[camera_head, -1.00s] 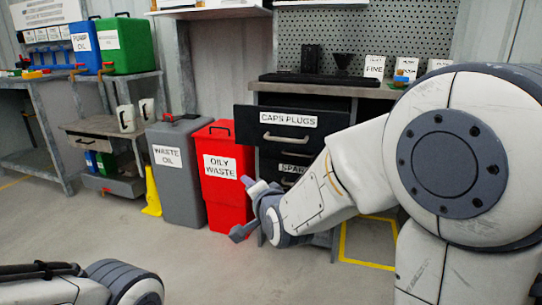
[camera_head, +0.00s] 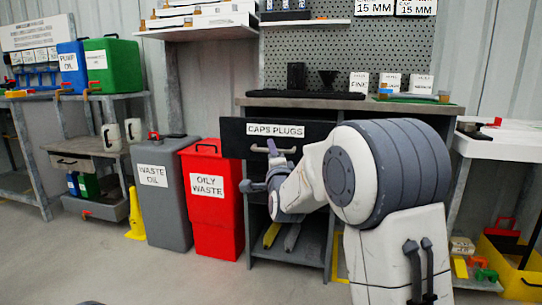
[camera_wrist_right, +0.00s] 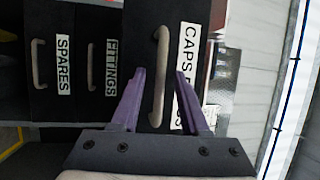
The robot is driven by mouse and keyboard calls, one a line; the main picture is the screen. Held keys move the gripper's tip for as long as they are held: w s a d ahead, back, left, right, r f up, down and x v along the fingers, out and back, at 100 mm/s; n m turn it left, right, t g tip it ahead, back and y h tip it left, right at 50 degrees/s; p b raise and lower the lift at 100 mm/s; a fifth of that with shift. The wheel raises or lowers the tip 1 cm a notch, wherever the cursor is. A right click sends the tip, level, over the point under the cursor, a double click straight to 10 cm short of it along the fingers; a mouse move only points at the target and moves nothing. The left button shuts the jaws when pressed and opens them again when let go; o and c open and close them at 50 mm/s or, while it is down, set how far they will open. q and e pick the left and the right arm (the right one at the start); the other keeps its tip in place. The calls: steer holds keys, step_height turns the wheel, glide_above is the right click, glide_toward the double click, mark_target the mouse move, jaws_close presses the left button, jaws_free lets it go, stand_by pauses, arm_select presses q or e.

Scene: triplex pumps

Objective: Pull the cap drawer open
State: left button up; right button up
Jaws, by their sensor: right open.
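The cap drawer (camera_head: 232,139), a black front labelled CAPS PLUGS, is under the grey bench top. Its front stands out a little from the cabinet. In the right wrist view the drawer front (camera_wrist_right: 140,20) appears nearer than the fronts beside it. Its pale bar handle (camera_wrist_right: 159,85) runs between the fingers of my right gripper (camera_wrist_right: 161,72). The fingers are open, one on each side of the bar, with gaps visible. In the head view my right gripper (camera_head: 272,165) is at the drawer's front, partly covering the handle. My left gripper is out of view.
The FITTINGS (camera_wrist_right: 96,35) and SPARES (camera_wrist_right: 48,90) drawer fronts adjoin the cap drawer. A red OILY WASTE bin (camera_head: 212,220) and a grey WASTE OIL bin (camera_head: 165,215) stand left of the cabinet. The floor in front is clear.

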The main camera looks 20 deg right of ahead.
steer(key=shift+w+d+r, duration=0.1)
steer(key=shift+w+r, duration=0.05)
steer(key=shift+w, duration=0.45)
jaws_close()
stand_by(1.1)
